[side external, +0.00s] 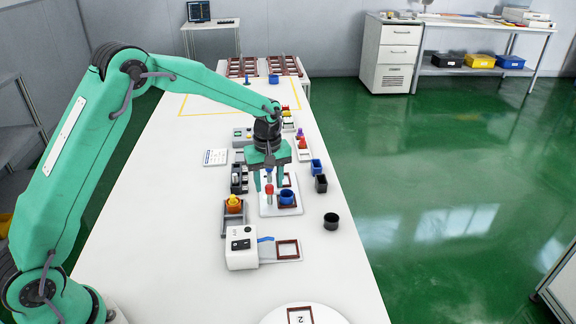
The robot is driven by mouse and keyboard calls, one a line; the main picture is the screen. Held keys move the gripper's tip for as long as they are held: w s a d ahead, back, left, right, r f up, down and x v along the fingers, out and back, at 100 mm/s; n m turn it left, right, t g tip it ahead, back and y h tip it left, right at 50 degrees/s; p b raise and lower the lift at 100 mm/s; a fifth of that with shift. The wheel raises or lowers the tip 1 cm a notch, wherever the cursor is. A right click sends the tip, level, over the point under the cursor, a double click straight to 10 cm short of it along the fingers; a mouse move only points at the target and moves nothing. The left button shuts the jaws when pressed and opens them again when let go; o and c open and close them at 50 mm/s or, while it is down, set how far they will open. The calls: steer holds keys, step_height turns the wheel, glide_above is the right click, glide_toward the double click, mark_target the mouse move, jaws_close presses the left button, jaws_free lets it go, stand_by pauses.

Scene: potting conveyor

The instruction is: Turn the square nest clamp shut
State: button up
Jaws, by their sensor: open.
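My gripper (269,187) points down over a white plate (267,210), its two green fingers apart. The plate carries two dark red-brown square frames. A blue cup (288,198) sits in the nearer frame, and the farther frame (288,180) looks empty. A red-topped post (269,190) stands beside the nearer frame, between or just in front of my fingers. A blue-topped post (268,175) stands farther back, partly hidden by my gripper. I cannot tell which post is the square nest clamp, how it is turned, or whether a finger touches it.
A white box unit (241,248) with another square frame (288,249) stands nearer. An orange piece (234,204) sits in a grey tray on the left. The left tabletop is mostly clear.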

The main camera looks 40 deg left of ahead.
mark_target(269, 186)
step_height(269, 186, up, 7)
steer(key=shift+f, duration=0.2)
steer(key=shift+r, duration=0.4)
steer(key=s+r+m+t, duration=0.3)
steer(key=s+r+m, duration=0.3)
steer(key=s+r, duration=0.7)
steer(key=s+f+m+t, duration=0.1)
steer(key=s+m, duration=0.2)
steer(key=s, duration=0.5)
steer(key=s+a+m+t, duration=0.1)
steer(key=s+m, duration=0.1)
steer(key=s, duration=0.7)
steer(key=shift+s+a+f+m+t, duration=0.15)
steer(key=shift+s+f+m+t, duration=0.15)
steer(key=shift+f+m, duration=0.1)
